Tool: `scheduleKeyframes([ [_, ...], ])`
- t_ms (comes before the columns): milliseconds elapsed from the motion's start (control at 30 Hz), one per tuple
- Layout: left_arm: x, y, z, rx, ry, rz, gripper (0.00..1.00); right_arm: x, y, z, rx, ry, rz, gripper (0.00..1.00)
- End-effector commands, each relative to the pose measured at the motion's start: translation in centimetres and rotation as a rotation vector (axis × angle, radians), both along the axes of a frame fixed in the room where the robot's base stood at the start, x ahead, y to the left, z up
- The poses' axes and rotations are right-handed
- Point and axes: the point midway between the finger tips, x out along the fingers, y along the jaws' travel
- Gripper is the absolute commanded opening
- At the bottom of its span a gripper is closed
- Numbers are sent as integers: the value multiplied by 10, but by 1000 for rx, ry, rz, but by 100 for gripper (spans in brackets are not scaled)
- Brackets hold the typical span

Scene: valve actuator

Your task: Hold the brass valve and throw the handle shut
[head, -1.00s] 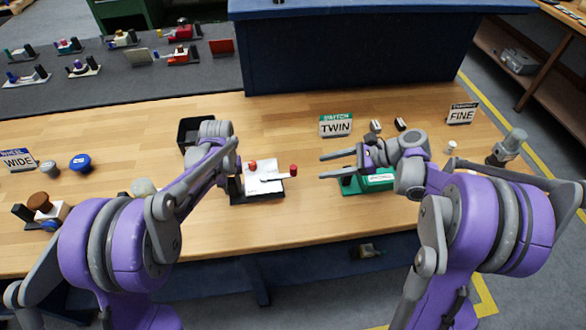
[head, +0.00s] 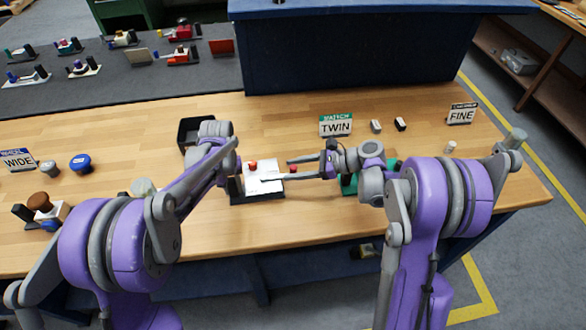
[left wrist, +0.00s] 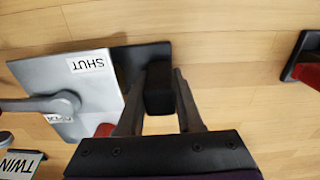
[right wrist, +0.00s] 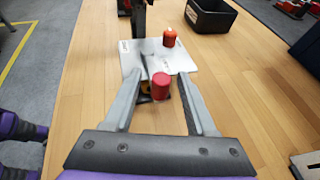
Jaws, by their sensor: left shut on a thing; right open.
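The valve unit has a pale silver plate (head: 264,187) on a dark base, in front of my left arm in the head view. The left wrist view shows the plate (left wrist: 85,75), its SHUT label and a grey lever handle (left wrist: 50,103) pointing away from the black block. My left gripper (left wrist: 160,97) is shut on the black block (left wrist: 158,85) at the unit's side. My right gripper (right wrist: 158,80) is open, its fingers on either side of the handle's red knob (right wrist: 160,87); contact is unclear. Another red knob (right wrist: 169,37) stands on the plate's far side.
A black bin (head: 190,130) stands behind the unit. A green fixture (head: 350,183) lies to the right, partly behind my right arm. The TWIN sign (head: 336,126) and small blocks stand further back. The bench in front of the unit is clear.

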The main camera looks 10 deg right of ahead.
Motion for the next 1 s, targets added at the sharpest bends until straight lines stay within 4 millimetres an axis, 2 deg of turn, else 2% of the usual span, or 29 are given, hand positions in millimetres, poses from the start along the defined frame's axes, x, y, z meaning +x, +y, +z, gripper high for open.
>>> scheduleKeyframes([
  [33,-4,-1,-6,-1,8,-2,0,-1,3,-4,0,4,1,56],
  [333,-4,-1,-6,-2,9,-2,0,-1,5,-5,0,3,0,56],
  [367,-4,-1,-6,-2,9,-2,0,-1,5,-5,0,3,0,53],
  [600,-4,-1,-6,-1,9,-2,0,-1,5,-5,0,3,0,10],
  [667,-4,-1,-6,-1,9,-2,0,-1,5,-5,0,3,0,0],
  [1000,-4,-1,-6,-2,9,-1,0,-1,5,-5,0,3,1,0],
])
